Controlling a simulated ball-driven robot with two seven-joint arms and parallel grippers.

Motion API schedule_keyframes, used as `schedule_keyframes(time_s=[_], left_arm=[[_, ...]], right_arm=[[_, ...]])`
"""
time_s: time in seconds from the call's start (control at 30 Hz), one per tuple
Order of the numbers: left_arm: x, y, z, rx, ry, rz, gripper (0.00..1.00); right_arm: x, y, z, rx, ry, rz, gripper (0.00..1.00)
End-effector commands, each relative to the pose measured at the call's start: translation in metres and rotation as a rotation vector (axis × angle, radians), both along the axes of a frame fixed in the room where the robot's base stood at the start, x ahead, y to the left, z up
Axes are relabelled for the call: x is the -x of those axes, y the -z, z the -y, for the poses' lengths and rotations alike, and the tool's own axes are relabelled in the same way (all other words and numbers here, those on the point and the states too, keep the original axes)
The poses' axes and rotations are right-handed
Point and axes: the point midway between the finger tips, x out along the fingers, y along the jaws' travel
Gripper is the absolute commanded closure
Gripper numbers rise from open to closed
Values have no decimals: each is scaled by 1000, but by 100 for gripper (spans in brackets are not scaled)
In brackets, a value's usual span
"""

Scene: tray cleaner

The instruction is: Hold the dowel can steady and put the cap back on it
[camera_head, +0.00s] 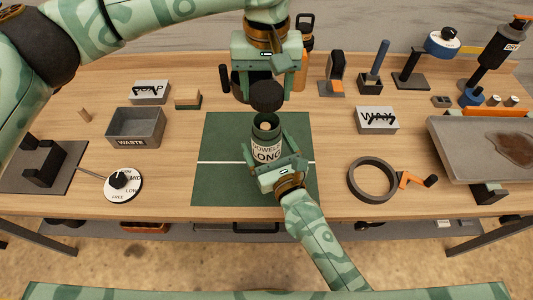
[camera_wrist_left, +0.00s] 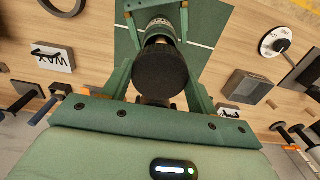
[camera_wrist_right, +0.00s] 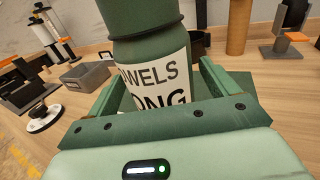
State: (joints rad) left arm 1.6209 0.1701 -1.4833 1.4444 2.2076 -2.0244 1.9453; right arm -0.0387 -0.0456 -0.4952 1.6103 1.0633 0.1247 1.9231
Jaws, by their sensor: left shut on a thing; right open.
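The dowel can (camera_head: 266,148) stands upright on the green mat (camera_head: 218,180), dark green with a white label reading "DOWELS LONG". Its mouth is open, with a pale dowel end visible inside. My left gripper (camera_head: 262,88) is above the can, shut on the round black cap (camera_head: 267,97). The cap is apart from the can in the head view; in the left wrist view it (camera_wrist_left: 160,72) covers part of the can (camera_wrist_left: 160,30). My right gripper (camera_head: 271,153) is open, its fingers on either side of the can, which fills the right wrist view (camera_wrist_right: 150,75).
A waste bin (camera_head: 136,128), a sponge block (camera_head: 188,98) and a dial (camera_head: 122,185) are on the left. A grey ring (camera_head: 373,179), a wax block (camera_head: 376,120) and a metal tray (camera_head: 455,150) are on the right. An orange bottle (camera_head: 302,65) stands behind my left gripper.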

Motion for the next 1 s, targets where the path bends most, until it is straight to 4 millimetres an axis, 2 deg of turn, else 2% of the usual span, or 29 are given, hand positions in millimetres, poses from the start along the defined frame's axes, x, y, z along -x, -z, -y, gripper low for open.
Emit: schedule_keyframes(time_s=[0.13, 0.43, 0.67, 0.77, 1.0], left_arm=[[0, 0, 0, 0, 0, 0, 63], [0, 0, 0, 0, 0, 0, 63], [0, 0, 0, 0, 0, 0, 63], [0, 3, 0, -1, 0, -1, 63], [1, 37, 1, -4, 0, -3, 63]], right_arm=[[-7, 0, -3, 0, 0, 0, 14], [-8, 0, -3, 0, 0, -1, 14], [-8, 0, -3, 0, 0, 0, 78], [-8, 0, -3, 0, 0, -1, 79], [-8, 0, -3, 0, 0, -1, 79]])
